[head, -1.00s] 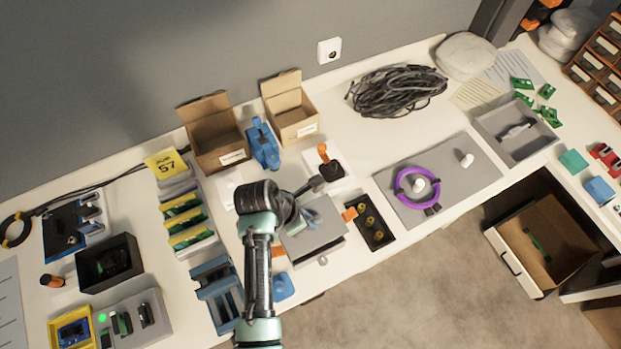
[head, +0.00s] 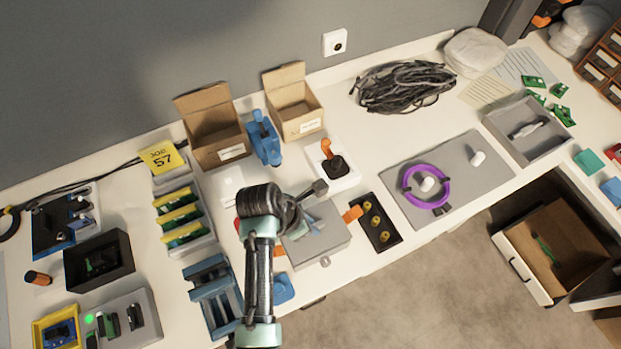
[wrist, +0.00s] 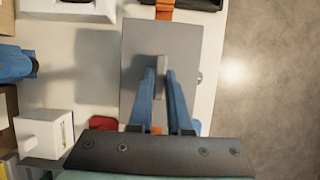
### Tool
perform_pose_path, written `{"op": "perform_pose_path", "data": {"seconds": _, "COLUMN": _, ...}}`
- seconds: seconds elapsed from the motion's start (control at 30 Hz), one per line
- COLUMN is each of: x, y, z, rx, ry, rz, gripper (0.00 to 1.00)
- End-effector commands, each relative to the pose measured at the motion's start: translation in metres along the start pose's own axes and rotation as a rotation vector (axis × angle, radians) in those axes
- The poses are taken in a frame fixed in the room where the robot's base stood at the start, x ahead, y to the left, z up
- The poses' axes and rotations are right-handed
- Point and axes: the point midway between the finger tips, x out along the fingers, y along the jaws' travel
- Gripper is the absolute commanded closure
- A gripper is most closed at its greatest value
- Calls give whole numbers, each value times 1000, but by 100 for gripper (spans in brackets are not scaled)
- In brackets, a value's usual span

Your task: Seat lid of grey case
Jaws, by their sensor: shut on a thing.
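The grey lid (wrist: 185,42) is a flat rectangular plate with a small upright grip (wrist: 161,68) at its middle. My gripper (wrist: 160,74) has blue fingers shut on that grip. In the head view the grey case (head: 318,244) sits near the table's front edge, with the lid at its top and a small latch tab (head: 325,262) at the front. My arm covers part of its left side. I cannot tell whether a thin gap is left between lid and case.
Orange straps (head: 352,214) stick out beside the case. A black tray with yellow parts (head: 388,236) stands close on its right, a joystick box (head: 332,168) behind it, and a blue rack (head: 214,290) to the left. The table's front edge is near.

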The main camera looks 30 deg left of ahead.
Motion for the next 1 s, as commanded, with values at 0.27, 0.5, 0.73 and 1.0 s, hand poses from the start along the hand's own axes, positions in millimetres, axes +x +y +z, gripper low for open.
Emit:
{"op": "perform_pose_path", "data": {"seconds": 0.27, "x": 9, "y": 0, "z": -3, "rx": 1, "ry": 0, "rz": 0, "gripper": 100}}
{"op": "perform_pose_path", "data": {"seconds": 0.5, "x": 16, "y": 0, "z": -6, "rx": 1, "ry": 0, "rz": -1, "gripper": 100}}
{"op": "perform_pose_path", "data": {"seconds": 0.73, "x": 20, "y": 0, "z": -8, "rx": 1, "ry": 0, "rz": 0, "gripper": 78}}
{"op": "perform_pose_path", "data": {"seconds": 1.0, "x": 19, "y": 0, "z": -8, "rx": 1, "ry": 0, "rz": 0, "gripper": 49}}
